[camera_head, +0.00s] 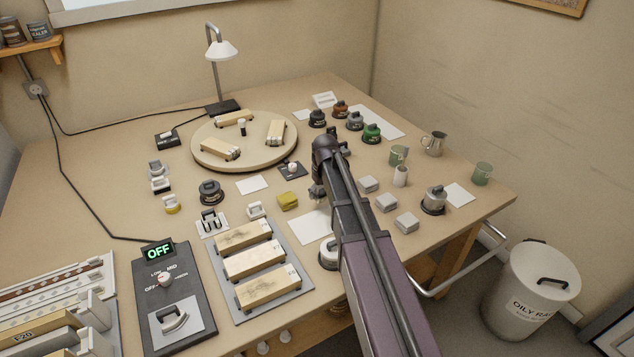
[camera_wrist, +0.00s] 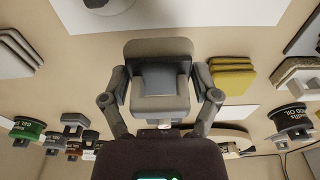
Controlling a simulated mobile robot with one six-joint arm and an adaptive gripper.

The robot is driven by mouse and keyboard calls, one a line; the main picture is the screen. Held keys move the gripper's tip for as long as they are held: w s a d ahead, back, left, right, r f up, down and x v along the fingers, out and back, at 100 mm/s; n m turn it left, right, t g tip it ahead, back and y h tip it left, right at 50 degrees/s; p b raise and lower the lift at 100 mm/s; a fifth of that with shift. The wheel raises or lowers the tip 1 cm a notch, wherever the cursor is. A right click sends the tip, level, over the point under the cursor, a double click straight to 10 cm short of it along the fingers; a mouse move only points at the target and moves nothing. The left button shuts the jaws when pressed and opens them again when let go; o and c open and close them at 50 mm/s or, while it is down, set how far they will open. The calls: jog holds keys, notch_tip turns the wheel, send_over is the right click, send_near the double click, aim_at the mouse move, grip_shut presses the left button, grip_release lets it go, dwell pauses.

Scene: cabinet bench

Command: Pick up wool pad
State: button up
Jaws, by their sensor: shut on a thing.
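My gripper (camera_wrist: 161,82) is shut on a grey block-like piece, which I take to be the wool pad (camera_wrist: 158,104). It sits between the two fingers in the wrist view, and its far edges are partly hidden by them. In the head view my gripper (camera_head: 317,191) is above the middle of the bench, near a white sheet (camera_head: 310,228). My arm covers most of it there, and the held piece cannot be made out clearly.
A yellow pad stack (camera_head: 288,201) lies left of my gripper; grey pad stacks (camera_head: 386,203) lie right. A round turntable (camera_head: 205,159) with wooden blocks stands behind. A tray (camera_head: 303,286) of wooden blocks is in front. Jars (camera_head: 372,133) and mugs (camera_head: 435,144) stand at the right.

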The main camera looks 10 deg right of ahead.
jog(key=s, duration=0.6)
jog(key=s+r, duration=0.1)
jog(key=s, duration=0.2)
jog(key=shift+s+d+p, duration=0.3)
jog(key=shift+p, duration=0.05)
jog(key=o, duration=0.5)
jog(key=c, duration=0.5)
jog(key=shift+o, duration=0.2)
notch_tip(320, 180, up, 29)
jog(key=p, duration=2.9)
jog(key=shift+d+f, duration=0.1)
